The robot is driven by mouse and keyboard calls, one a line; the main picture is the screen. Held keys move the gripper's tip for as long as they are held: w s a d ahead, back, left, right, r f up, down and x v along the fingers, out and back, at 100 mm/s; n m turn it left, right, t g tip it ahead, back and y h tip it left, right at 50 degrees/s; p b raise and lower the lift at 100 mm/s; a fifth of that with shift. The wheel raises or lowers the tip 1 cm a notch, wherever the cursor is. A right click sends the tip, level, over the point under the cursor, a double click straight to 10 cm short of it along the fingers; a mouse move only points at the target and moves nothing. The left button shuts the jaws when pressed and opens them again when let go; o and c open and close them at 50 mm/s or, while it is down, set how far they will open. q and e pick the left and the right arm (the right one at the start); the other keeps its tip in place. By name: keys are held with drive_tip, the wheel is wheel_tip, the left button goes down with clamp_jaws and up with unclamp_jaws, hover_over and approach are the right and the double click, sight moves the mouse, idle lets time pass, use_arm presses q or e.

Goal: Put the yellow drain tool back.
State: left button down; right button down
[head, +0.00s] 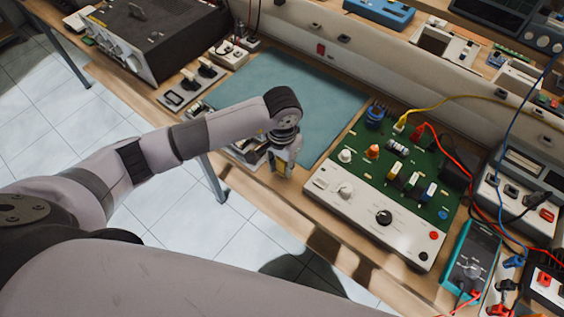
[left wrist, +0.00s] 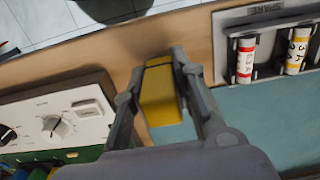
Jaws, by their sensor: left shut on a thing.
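My left gripper (head: 283,162) is over the front edge of the bench, between the teal mat and the hi-fi board. It is shut on the yellow drain tool (left wrist: 161,98), which shows as a yellow block between the fingers in the left wrist view. A small bit of yellow also shows between the fingertips in the head view. The lower end of the tool is hard to make out, and I cannot tell whether it touches the bench. My right gripper is not in view.
The green circuit board with a white knob panel (head: 363,205) lies right of the gripper. A grey holder marked SPARE (left wrist: 265,48) carries banded cylinders. The teal mat (head: 290,85) is mostly clear. A multimeter (head: 470,262) and cables crowd the right.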

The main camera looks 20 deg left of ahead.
use_arm(q)
drive_tip(key=shift+f, duration=0.15)
drive_tip(key=c, duration=1.3)
unclamp_jaws()
drive_tip(key=shift+r, duration=0.3)
wheel_tip(320, 180, up, 11)
drive_tip(key=b, duration=0.3)
drive_tip(key=shift+f+b, duration=0.2)
drive_tip(key=shift+b, duration=0.1)
drive_tip(key=shift+r, duration=0.6)
